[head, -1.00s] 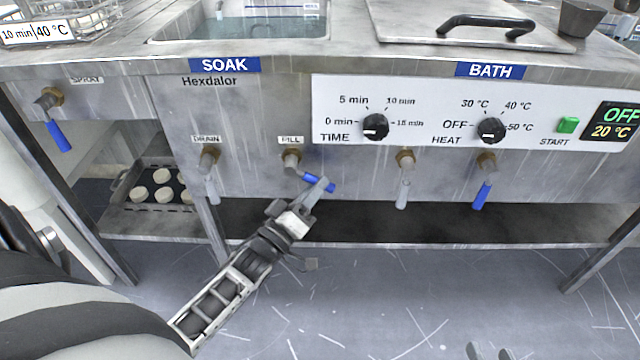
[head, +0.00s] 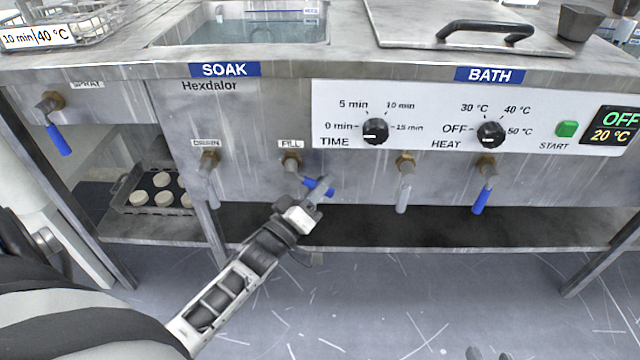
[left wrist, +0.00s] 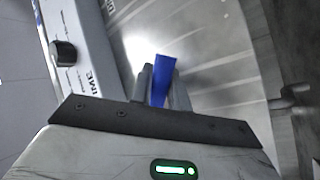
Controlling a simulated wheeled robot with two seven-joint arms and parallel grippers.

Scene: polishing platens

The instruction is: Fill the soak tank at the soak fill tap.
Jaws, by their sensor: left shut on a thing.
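The soak tank (head: 240,32) is set into the bench top above the SOAK label and has clear water in it. The soak fill tap (head: 291,162) is on the front panel under the FILL label, with a blue lever (head: 318,187) pointing right and slightly down. My left gripper (head: 322,188) is shut on this lever. In the left wrist view the blue lever (left wrist: 164,72) stands between the fingers of the left gripper (left wrist: 160,88). My right gripper (head: 488,353) barely shows at the bottom edge; its fingers are unclear.
The drain tap (head: 209,163) is just left of the fill tap, its lever hanging down. Two bath taps (head: 404,165) (head: 485,165) are to the right. Above these are the time knob (head: 376,131) and heat knob (head: 490,134). A lower shelf (head: 420,232) runs beneath.

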